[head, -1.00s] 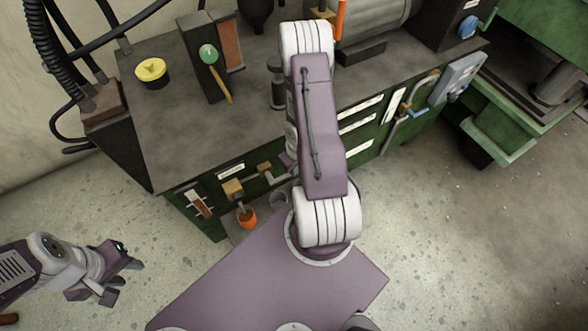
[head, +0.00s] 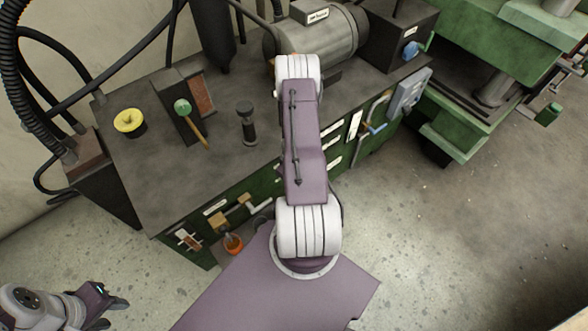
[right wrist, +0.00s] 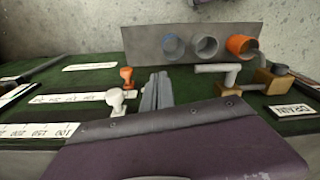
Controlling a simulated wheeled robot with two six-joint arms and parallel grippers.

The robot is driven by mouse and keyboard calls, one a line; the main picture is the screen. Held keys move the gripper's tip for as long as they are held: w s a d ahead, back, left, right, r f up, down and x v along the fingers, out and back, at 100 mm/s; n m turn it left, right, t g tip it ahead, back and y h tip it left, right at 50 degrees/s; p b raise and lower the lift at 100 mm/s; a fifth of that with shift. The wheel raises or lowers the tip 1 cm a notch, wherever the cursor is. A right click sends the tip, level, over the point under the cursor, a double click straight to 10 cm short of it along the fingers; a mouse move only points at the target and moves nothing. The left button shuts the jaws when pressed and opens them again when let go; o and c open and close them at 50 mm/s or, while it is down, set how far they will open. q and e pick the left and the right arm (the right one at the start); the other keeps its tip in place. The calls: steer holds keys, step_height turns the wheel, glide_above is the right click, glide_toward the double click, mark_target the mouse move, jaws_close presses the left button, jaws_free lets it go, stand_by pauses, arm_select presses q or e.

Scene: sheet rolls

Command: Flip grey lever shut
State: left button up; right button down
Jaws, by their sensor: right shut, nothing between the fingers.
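The grey lever (head: 258,207) is a bent bar beside brass valve blocks (head: 234,214) on the green cabinet front. In the right wrist view the grey lever (right wrist: 218,70) points left from its brass block (right wrist: 230,91), beside a DRAIN label. My right gripper (right wrist: 157,88) is shut and empty, to the left of the lever and apart from it in the picture. In the head view my right arm hides it. My left gripper (head: 112,310) is at the bottom left, over the floor, apart from the cabinet; its fingers look spread.
A grey ledge (right wrist: 145,42) holds a blue-grey cup, a grey cup and an orange cup (right wrist: 242,47). An orange handle (right wrist: 126,77) and a white handle (right wrist: 116,99) are near my right fingers.

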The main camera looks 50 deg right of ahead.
steer(key=shift+s+d+r+p, duration=0.3)
steer(key=shift+s+d+p, duration=0.2)
steer(key=shift+d, duration=0.2)
steer(key=shift+w, duration=0.1)
steer(key=w+a+r+h, duration=0.1)
steer(key=w+a+r, duration=0.25)
steer(key=r, duration=0.35)
steer(key=w+a+r, duration=0.3)
steer(key=a+r, duration=0.1)
steer(key=r, duration=0.4)
steer(key=s+a+r, duration=0.3)
steer(key=a+r, duration=0.3)
steer(key=a, duration=0.2)
steer(key=s+a+r+y, duration=0.1)
steer(key=s+a+r, duration=0.2)
steer(key=a+r, duration=0.3)
steer(key=a, duration=0.3)
steer(key=shift+a, duration=0.25)
